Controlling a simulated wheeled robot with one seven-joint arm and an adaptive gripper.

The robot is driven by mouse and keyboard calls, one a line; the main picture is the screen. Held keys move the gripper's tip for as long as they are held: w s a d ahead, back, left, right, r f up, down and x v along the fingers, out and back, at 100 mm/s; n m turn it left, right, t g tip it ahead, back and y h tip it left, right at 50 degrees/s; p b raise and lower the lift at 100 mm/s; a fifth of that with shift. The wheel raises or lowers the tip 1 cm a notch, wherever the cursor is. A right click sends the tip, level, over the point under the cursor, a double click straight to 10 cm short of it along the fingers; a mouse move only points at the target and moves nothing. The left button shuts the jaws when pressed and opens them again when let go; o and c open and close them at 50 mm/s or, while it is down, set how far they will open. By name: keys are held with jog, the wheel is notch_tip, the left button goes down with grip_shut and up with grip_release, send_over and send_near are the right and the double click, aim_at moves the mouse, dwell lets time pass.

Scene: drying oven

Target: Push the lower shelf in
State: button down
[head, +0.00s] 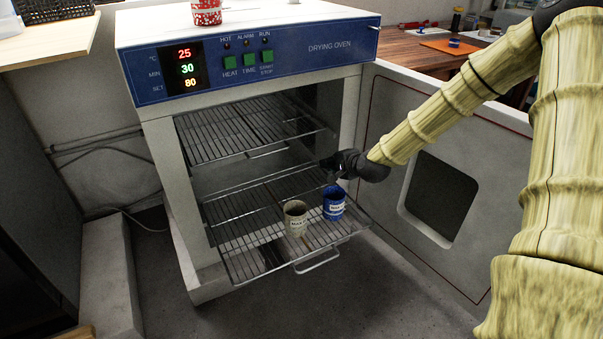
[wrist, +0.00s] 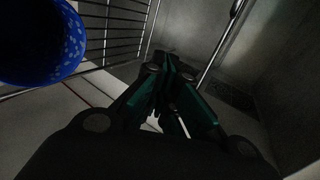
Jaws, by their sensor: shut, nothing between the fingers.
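The lower shelf (head: 262,262) is a wire rack that sticks well out of the drying oven's front, with a loop handle (head: 318,262) at its front edge. A beige container (head: 295,218) and a blue container (head: 334,205) stand upright on it. My gripper (head: 331,169) is just behind and above the blue container, near the right side of the oven opening. In the wrist view, my gripper (wrist: 172,75) is shut and empty, with the blue container (wrist: 38,40) at upper left and shelf bars beside it. Whether my fingertips touch the shelf cannot be told.
The drying oven (head: 255,65) has its door (head: 380,140) swung open to the right. The upper shelf (head: 240,130) is inside and empty. A red speckled container (head: 206,12) stands on top. Floor in front is clear.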

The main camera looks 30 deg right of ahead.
notch_tip(320, 180, down, 4)
jog(key=b, duration=1.3)
send_near(299, 167)
jog(key=x, duration=0.6)
jog(key=shift+w+f, duration=0.2)
jog(key=shift+f, duration=0.1)
jog(key=shift+w, duration=0.1)
jog(key=shift+w, duration=0.1)
